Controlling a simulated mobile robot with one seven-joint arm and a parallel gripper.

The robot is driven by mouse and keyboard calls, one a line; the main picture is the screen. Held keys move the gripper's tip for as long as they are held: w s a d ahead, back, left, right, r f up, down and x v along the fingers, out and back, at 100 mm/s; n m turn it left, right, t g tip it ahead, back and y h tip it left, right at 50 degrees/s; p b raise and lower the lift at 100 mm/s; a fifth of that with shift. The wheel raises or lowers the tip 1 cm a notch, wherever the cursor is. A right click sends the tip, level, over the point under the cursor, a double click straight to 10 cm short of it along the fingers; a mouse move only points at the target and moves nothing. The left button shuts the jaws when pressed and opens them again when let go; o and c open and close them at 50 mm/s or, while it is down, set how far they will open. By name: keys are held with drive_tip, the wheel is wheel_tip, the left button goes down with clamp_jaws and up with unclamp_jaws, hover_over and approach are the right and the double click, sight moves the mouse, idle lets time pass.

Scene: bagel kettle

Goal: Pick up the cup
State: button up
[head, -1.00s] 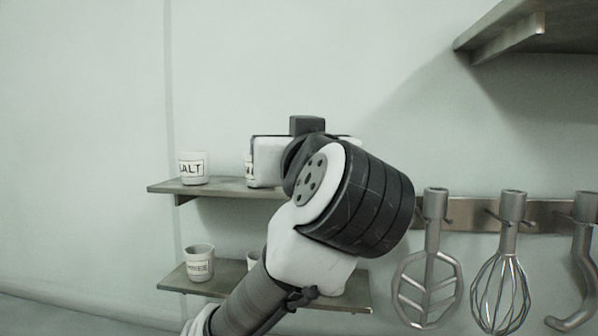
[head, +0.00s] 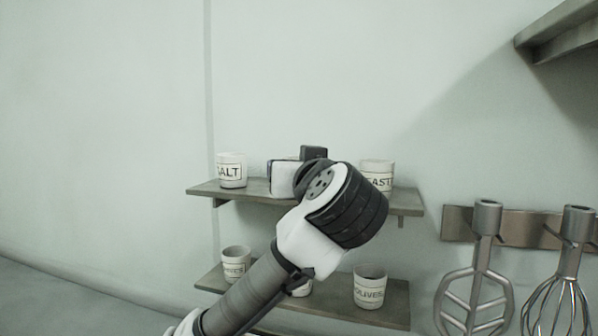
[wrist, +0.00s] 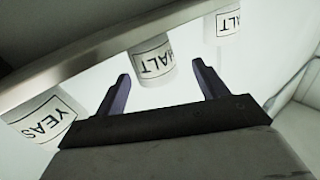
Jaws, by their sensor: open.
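Several white cups with black lettering stand on two wall shelves. On the upper shelf (head: 258,190), a cup marked SALT (head: 232,170) is at the left and one marked YEAST (head: 377,170) at the right. My gripper (head: 285,179) is between them in the head view, its fingertips hidden. In the wrist view my gripper (wrist: 160,84) is open and empty. A cup that seems marked MALT (wrist: 153,60) shows between its fingers, apart from them. The YEAST cup (wrist: 39,117) is left of the fingers and the SALT cup (wrist: 223,27) right of them.
The lower shelf (head: 335,302) holds a cup marked OLIVES (head: 369,286), another cup (head: 236,262) at the left and one partly hidden by my arm. A paddle (head: 474,285) and a whisk (head: 565,285) hang at the right. A higher shelf (head: 560,35) juts out upper right.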

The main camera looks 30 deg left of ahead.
drive_tip(key=p+x, duration=0.2)
drive_tip(key=x, duration=0.2)
drive_tip(key=shift+w+d+r+p, duration=0.1)
drive_tip(key=shift+w+p, duration=0.2)
drive_tip(key=shift+p, duration=0.1)
drive_tip(key=shift+w+a+f, duration=0.2)
drive_tip(key=shift+w+a, duration=0.1)
drive_tip(key=shift+w, duration=0.1)
drive_tip(key=c, duration=1.1)
